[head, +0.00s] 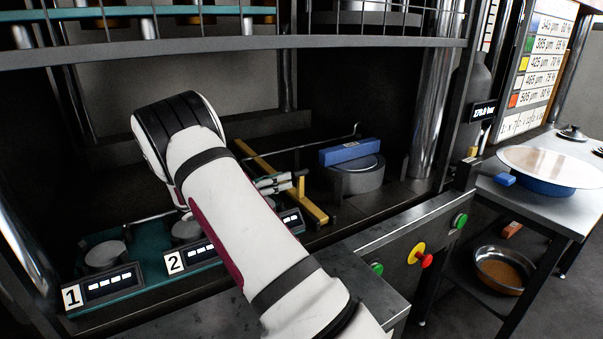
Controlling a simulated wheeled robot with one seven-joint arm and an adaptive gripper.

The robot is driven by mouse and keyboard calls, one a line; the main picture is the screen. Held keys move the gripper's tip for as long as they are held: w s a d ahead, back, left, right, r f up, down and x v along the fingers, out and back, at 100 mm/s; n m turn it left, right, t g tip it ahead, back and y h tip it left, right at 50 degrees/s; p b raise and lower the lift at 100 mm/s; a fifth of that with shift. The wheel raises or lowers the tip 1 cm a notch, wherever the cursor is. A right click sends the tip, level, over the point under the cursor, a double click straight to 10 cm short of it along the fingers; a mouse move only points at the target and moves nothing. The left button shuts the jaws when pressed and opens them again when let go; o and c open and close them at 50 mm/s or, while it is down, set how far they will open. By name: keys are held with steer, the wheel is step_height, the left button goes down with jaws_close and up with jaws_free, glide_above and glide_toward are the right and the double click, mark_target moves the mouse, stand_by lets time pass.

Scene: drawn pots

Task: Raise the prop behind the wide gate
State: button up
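My arm reaches in from the lower right, and its white-and-black wrist covers much of the middle. My gripper (273,184) shows only in part beyond the arm; its grey fingers point right, close to a short upright yellow piece (301,186) on a long yellow bar (308,203). I cannot tell whether the fingers touch it or how far apart they are. A thin grey rod (325,140) with a bent end runs across behind. I cannot tell which of these parts is the prop or the wide gate.
A blue block (349,151) rests on a grey cylinder (356,178) right of the bar. Numbered stations 1 (105,256) and 2 stand on a teal base at left. A front panel carries a red knob (424,260) and green buttons. A side table (520,200) holds a wide bowl.

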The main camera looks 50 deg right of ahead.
mark_target(301, 173)
steer(key=x, duration=0.7)
steer(key=shift+d+p, duration=0.25)
steer(key=shift+p, duration=0.1)
steer(key=shift+s, duration=0.1)
jaws_close()
